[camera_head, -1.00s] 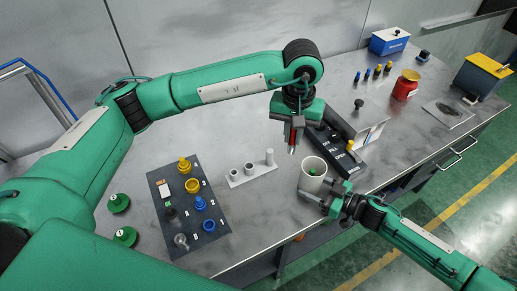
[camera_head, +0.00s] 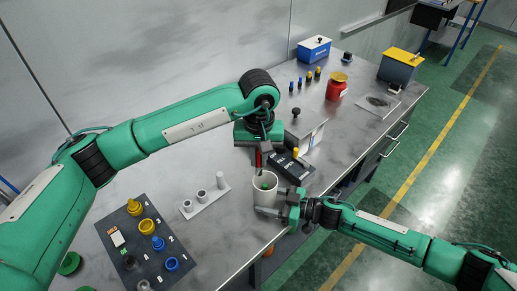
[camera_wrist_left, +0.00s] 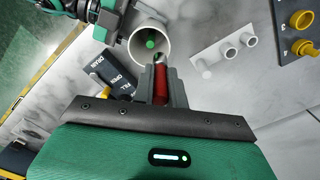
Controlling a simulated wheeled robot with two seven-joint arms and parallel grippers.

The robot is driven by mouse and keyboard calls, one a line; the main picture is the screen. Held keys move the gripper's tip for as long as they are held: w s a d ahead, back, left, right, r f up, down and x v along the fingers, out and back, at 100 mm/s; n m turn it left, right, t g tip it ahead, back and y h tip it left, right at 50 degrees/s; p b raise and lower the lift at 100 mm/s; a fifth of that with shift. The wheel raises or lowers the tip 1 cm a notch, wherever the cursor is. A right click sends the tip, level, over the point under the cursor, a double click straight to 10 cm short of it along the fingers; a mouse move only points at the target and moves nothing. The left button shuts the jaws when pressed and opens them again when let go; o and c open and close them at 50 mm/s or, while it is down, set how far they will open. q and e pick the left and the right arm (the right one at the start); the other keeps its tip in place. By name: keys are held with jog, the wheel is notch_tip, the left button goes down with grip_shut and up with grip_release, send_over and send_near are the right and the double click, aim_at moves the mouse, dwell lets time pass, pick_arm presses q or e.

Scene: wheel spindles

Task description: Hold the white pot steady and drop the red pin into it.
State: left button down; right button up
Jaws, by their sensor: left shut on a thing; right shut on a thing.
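The white pot (camera_head: 259,197) stands upright near the table's front edge, with a green piece (camera_head: 265,186) inside. My right gripper (camera_head: 280,203) is shut on the pot's right side; part of it shows at the top of the left wrist view (camera_wrist_left: 112,28). My left gripper (camera_head: 258,152) is shut on the red pin (camera_head: 258,161) and holds it pointing down, above and just behind the pot's rim. In the left wrist view the red pin (camera_wrist_left: 161,86) sits between the fingers, its metal tip near the rim of the pot (camera_wrist_left: 136,42).
A white holder (camera_head: 205,200) with several posts stands left of the pot. A dark panel (camera_head: 130,232) with yellow and blue parts lies at front left. A black labelled box (camera_head: 292,168) is close behind the pot. A red can (camera_head: 337,88) stands further back.

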pick_arm(q)
jog(key=shift+f, duration=0.1)
jog(key=c, duration=1.3)
grip_release()
jog(key=shift+c, duration=0.2)
notch_tip(320, 180, up, 12)
